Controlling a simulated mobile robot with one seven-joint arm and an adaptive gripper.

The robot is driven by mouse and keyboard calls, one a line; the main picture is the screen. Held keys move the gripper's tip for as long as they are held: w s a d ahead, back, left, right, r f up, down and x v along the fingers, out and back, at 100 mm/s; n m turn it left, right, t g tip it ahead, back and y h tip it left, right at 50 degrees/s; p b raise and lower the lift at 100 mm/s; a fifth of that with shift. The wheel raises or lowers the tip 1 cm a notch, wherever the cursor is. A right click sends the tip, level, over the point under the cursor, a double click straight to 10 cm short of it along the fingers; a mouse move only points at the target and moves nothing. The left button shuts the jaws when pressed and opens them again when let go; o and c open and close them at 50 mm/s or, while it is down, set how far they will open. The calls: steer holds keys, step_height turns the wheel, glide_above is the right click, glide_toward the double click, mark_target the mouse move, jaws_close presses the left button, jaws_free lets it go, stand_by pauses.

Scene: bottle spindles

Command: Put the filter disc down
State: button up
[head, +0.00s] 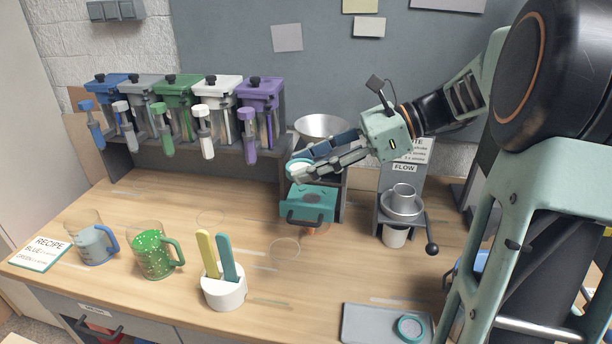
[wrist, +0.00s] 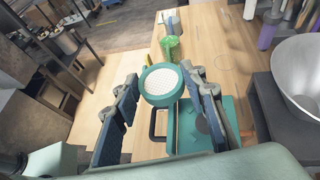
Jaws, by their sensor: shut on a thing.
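The filter disc (head: 297,170) is a teal ring with a pale mesh. My gripper (head: 304,164) is shut on it and holds it in the air above the teal drawer (head: 308,203). In the wrist view the disc (wrist: 162,85) sits between the tips of my two dark fingers, mesh side showing. The drawer (wrist: 190,128) shows below it, pulled out, with a dark round spot on top. A second teal disc (head: 410,328) lies on the grey tray (head: 366,322) at the table's front right.
A steel bowl (head: 321,127) stands behind my gripper. A dispenser row (head: 178,95) stands at the back left. A metal cup stand with a lever (head: 402,205) is right of the drawer. A white holder (head: 223,291), green jug (head: 153,252) and blue jug (head: 92,244) stand in front.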

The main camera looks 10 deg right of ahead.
glide_above(320, 198)
steer(key=f, duration=0.6)
steer(key=shift+s+a+f, duration=0.1)
steer(key=shift+a, duration=0.15)
steer(key=shift+f, duration=1.55)
steer(key=shift+f, duration=0.15)
steer(key=o, duration=0.5)
steer(key=shift+d+r, duration=0.2)
steer(key=shift+r, duration=0.05)
steer(key=v, duration=1.1)
steer(key=shift+d+r, duration=0.1)
steer(key=shift+d, duration=0.2)
